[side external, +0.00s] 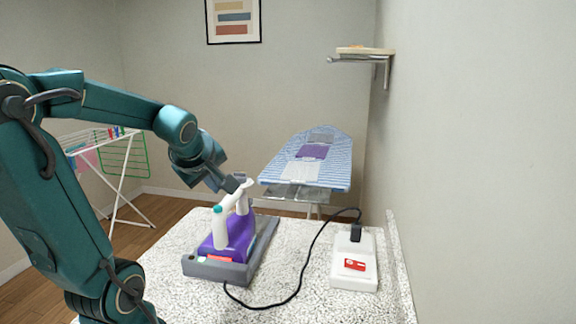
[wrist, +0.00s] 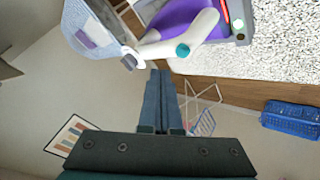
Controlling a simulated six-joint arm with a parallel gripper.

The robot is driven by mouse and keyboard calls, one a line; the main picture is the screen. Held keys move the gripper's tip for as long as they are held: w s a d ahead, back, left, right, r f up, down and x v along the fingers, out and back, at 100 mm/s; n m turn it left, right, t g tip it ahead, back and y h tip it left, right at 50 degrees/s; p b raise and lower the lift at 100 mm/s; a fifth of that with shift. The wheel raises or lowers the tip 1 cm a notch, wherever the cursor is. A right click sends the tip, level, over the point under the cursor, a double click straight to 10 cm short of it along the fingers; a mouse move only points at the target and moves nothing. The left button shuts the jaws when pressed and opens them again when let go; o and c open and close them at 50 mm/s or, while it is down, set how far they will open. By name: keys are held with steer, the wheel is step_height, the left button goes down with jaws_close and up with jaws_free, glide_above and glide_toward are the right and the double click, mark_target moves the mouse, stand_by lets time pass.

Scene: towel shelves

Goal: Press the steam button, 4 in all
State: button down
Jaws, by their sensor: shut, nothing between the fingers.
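A purple and white iron (side external: 228,240) sits in a grey base (side external: 262,248) on the speckled counter. In the wrist view its white handle (wrist: 190,38) shows at the top, with a round teal cap (wrist: 182,51) and a small grey piece at its other end (wrist: 130,60). The teal cap also shows in the side view (side external: 217,210). I cannot tell which of these is the steam button. My gripper (side external: 238,186) is shut and empty, at the top of the handle's far end. Its fingertips (wrist: 160,72) point at the handle; contact cannot be told.
A black cord (side external: 310,255) runs from the iron to a plug on a white box (side external: 354,278) with a red label. Behind stand an ironing board (side external: 333,150) and a drying rack (side external: 118,165). A blue basket (wrist: 290,118) is on the floor. The counter's front right is clear.

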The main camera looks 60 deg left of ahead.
steer(key=shift+f, duration=0.8)
steer(key=shift+f, duration=0.1)
stand_by(1.4)
steer(key=shift+f, duration=0.3)
steer(key=shift+f, duration=0.55)
stand_by(0.6)
steer(key=shift+r, duration=1)
steer(key=shift+r, duration=2.5)
steer(key=shift+r, duration=0.1)
stand_by(0.7)
